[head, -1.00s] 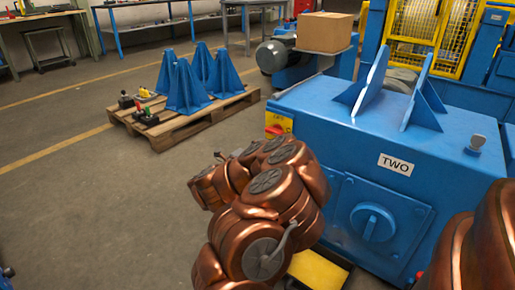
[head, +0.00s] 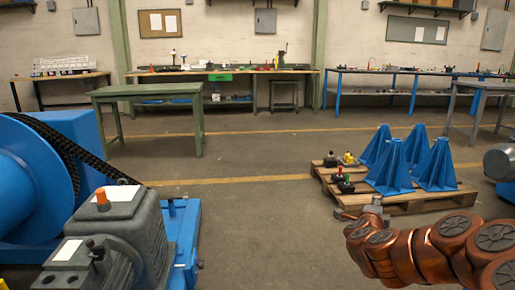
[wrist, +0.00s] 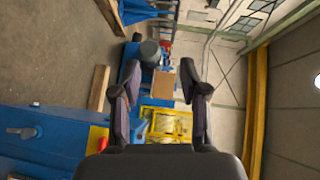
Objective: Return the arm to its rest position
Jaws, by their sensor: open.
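My copper-coloured arm (head: 430,250) reaches in from the lower right of the head view, bent, with its far end pointing left. My gripper (wrist: 165,85) shows in the wrist view with its two dark fingers spread apart and nothing between them. Beyond the fingers, at a distance, are a cardboard box (wrist: 163,84) and a yellow guard frame (wrist: 168,125).
A pallet (head: 420,203) with blue pyramid stands (head: 389,170) is close behind my arm. A grey motor (head: 120,235) and a blue drum (head: 35,180) with a black chain are at left. A green table (head: 145,92) stands farther back. The middle floor (head: 255,215) is clear.

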